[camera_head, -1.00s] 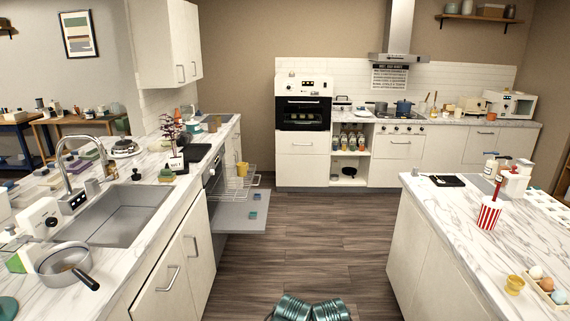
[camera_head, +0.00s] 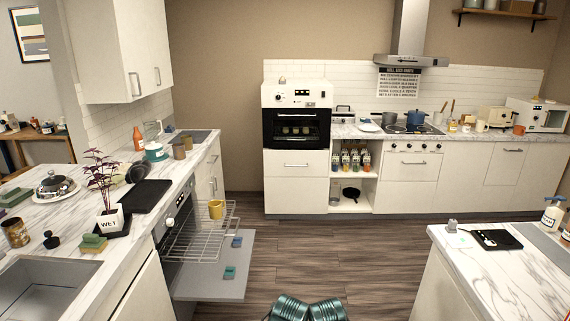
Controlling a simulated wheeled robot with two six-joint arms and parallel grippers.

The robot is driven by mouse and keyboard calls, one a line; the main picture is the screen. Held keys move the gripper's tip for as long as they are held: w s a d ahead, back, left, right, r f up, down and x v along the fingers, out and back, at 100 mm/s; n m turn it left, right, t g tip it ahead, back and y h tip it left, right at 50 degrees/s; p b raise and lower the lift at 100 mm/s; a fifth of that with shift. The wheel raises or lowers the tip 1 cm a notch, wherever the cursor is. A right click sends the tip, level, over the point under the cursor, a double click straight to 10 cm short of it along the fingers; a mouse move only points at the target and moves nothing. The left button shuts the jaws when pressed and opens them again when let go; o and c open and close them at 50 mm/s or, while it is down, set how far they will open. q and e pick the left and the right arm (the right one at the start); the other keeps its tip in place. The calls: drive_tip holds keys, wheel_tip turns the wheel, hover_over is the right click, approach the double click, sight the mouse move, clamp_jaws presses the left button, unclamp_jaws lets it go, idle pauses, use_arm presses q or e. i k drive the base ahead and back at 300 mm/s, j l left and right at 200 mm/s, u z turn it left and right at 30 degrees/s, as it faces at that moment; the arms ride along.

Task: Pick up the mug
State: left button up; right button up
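A yellow mug (camera_head: 216,209) stands on the pulled-out wire rack (camera_head: 203,243) of the open dishwasher, left of centre. Other mug-like cups stand on the far counter: an orange one (camera_head: 519,130) beside the white microwave and a white one (camera_head: 481,126) to its left. Teal ribbed parts at the bottom centre look like my own arm links. No fingers of my left or right gripper show, and nothing is seen held.
The lowered dishwasher door (camera_head: 215,283) juts into the aisle with small coloured blocks on it. The island (camera_head: 480,265) stands at right. The wood floor (camera_head: 310,250) between is clear. A potted plant (camera_head: 109,215) stands on the left counter.

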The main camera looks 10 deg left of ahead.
sight(186, 139)
drive_tip(key=i, duration=1.85)
drive_tip(key=i+u, duration=0.15)
drive_tip(key=i, duration=0.5)
drive_tip(key=i+u, duration=0.1)
drive_tip(key=i, duration=0.5)
drive_tip(key=i+l+u, duration=0.15)
drive_tip(key=i, duration=0.45)
drive_tip(key=i+u, duration=0.15)
drive_tip(key=i, duration=0.25)
drive_tip(key=i+l+u, duration=0.15)
drive_tip(key=i, duration=0.3)
